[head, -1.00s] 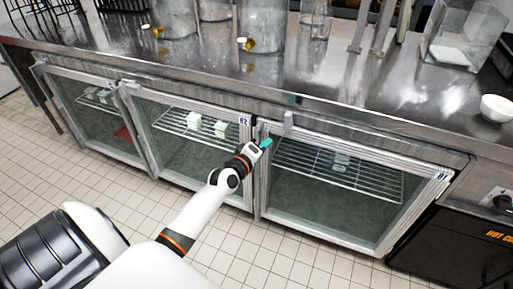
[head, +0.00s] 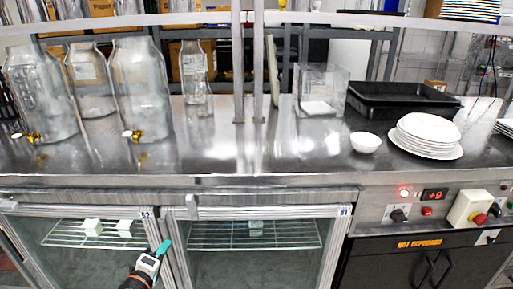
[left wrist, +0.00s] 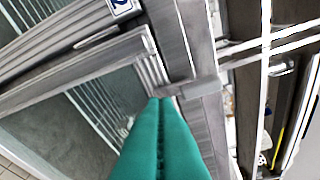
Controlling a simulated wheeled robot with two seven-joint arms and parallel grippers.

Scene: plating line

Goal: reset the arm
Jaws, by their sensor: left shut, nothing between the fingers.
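My left gripper (head: 163,246) is in front of the fridge fronts, near the frames where the two glass doors meet. Its teal fingers are shut together with nothing between them; they also fill the lower middle of the left wrist view (left wrist: 160,104). Whether the fingertips touch the door frame, I cannot tell. The left glass door (head: 85,262) and the right glass door, labelled B1, (head: 250,268) both look closed. My right gripper is not in view.
A steel counter (head: 270,150) runs above the doors. On it stand glass dispensers (head: 140,90), a bottle (head: 194,75), a clear box (head: 322,85), black trays (head: 400,98), a white bowl (head: 365,142) and stacked plates (head: 428,130). A control panel (head: 430,203) is at right.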

